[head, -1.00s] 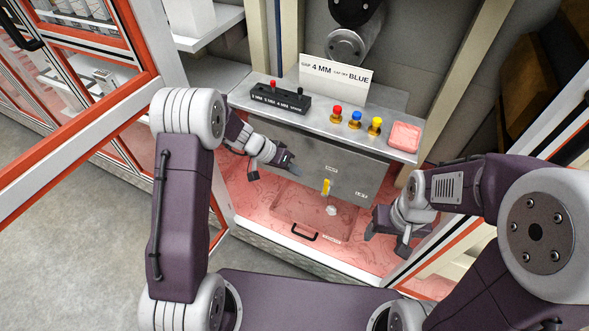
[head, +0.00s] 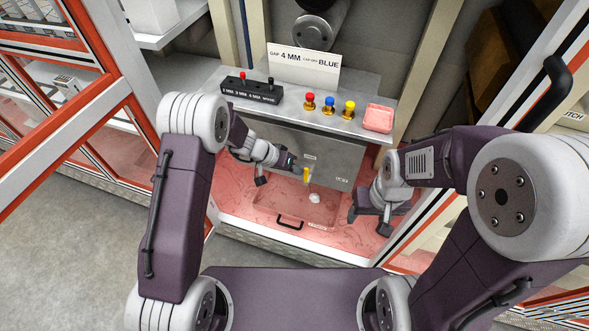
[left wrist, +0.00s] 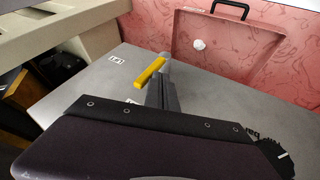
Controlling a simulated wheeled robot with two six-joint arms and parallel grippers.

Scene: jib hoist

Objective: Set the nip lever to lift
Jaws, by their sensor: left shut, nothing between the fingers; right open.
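The nip lever, with a yellow grip (head: 306,174), is on the grey front panel (head: 262,142) below the bench top. In the head view its grip looks upright. My left gripper (head: 292,162) is shut and empty, just left of the lever. In the left wrist view the yellow grip (left wrist: 150,73) shows right beside the tip of my left gripper (left wrist: 162,92); I cannot tell whether they touch. Small labels (left wrist: 117,59) sit on the panel near the lever, too small to read. My right gripper (head: 370,220) is open and empty, low at the right of the panel.
On the bench top (head: 290,103) stand a black switch box (head: 250,90), a white sign (head: 303,68), red, blue and yellow knobs (head: 328,105) and a pink tray (head: 378,118). A pink floor with a black-handled hatch (head: 290,222) lies below. Red-framed doors (head: 130,65) flank the opening.

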